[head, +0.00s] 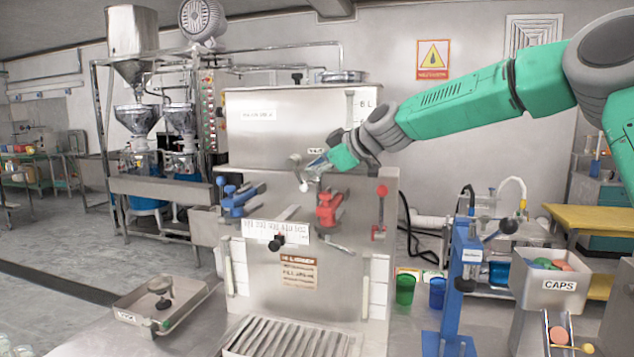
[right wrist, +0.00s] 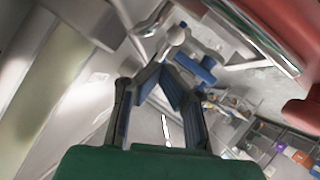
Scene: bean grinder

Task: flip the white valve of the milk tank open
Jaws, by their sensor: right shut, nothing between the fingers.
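The steel milk tank (head: 290,125) stands in the middle of the head view. The white valve shows as a small white ball knob (head: 304,187) at its lower front, between a blue valve (head: 240,198) and a red valve (head: 328,208). My right gripper (head: 312,172) reaches in from the right, right at the white knob. In the right wrist view its fingers (right wrist: 163,72) meet at the tips, with nothing between them. The white knob (right wrist: 177,37) is just beyond the tips; I cannot tell whether they touch. The valve's pivot is partly hidden. My left gripper is not in view.
A red knob (head: 382,190) stands right of the red valve, and a black knob (head: 276,243) is below. A tray (head: 190,325) lies front left. A blue press stand (head: 463,280) and a caps bin (head: 550,285) are at the right.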

